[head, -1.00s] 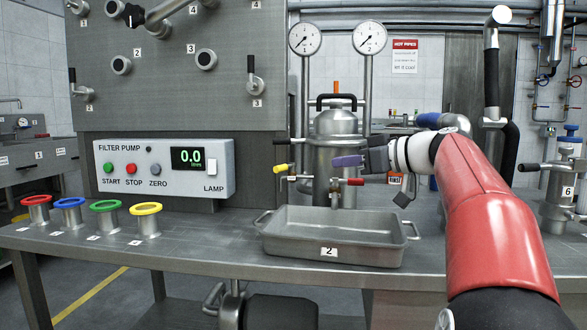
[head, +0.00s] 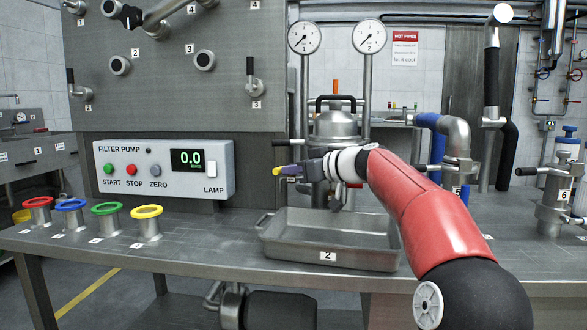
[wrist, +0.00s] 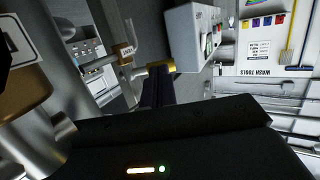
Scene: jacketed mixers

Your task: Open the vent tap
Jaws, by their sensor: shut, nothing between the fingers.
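A small tap with a yellow handle (head: 279,171) sticks out to the left in front of the steel vessel (head: 336,128). In the wrist view the yellow handle (wrist: 155,68) lies just beyond my fingertips, beside a pipe with a small tag (wrist: 126,50) whose lettering I cannot read surely. My gripper (head: 290,170) is shut and empty, its tips close to the yellow handle; I cannot tell whether they touch it. My dark fingers also show in the wrist view (wrist: 159,84). No readable label in the head view marks which tap is the vent tap.
A steel tray numbered 2 (head: 330,257) stands below my gripper. A black lever (head: 287,142) sits just above the yellow handle. The filter pump panel (head: 135,183) and several coloured-ring cups stand to the left. A blue-sleeved pipe (head: 428,145) is behind my arm.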

